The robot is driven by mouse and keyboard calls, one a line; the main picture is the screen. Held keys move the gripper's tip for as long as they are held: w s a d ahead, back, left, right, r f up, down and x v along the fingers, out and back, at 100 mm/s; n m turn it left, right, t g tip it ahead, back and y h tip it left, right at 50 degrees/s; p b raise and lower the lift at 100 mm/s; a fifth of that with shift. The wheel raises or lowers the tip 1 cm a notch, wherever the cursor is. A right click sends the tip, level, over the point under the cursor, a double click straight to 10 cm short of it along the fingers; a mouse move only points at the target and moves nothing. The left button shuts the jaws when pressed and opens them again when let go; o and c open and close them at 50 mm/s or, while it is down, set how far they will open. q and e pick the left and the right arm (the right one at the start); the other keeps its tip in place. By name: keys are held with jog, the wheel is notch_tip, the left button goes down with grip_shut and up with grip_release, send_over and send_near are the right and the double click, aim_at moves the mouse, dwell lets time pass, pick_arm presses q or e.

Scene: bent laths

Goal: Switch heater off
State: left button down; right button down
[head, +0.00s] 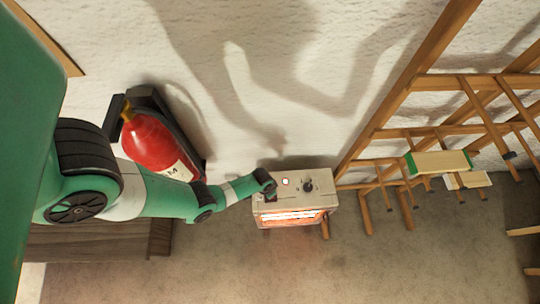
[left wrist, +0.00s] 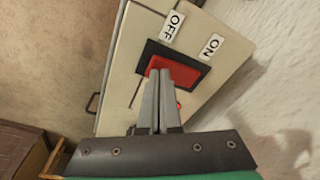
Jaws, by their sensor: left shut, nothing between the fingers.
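The heater (head: 322,203) is a cream box by the wall, its front bars (head: 292,216) glowing orange. My right gripper is out of view.
A red fire extinguisher (head: 148,142) in a black holder is on the wall, beside my left arm. Wooden racks (head: 425,120) with laths stand right of the heater. A wooden bench or box (head: 90,243) is at lower left. The floor in front is clear.

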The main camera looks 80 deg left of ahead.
pick_arm(q)
jog(key=shift+f, duration=0.3)
notch_tip(320, 180, up, 7)
jog(key=p, duration=0.6)
jog(key=shift+r+p, duration=0.15)
jog(key=shift+p, duration=0.15)
dwell(0.3)
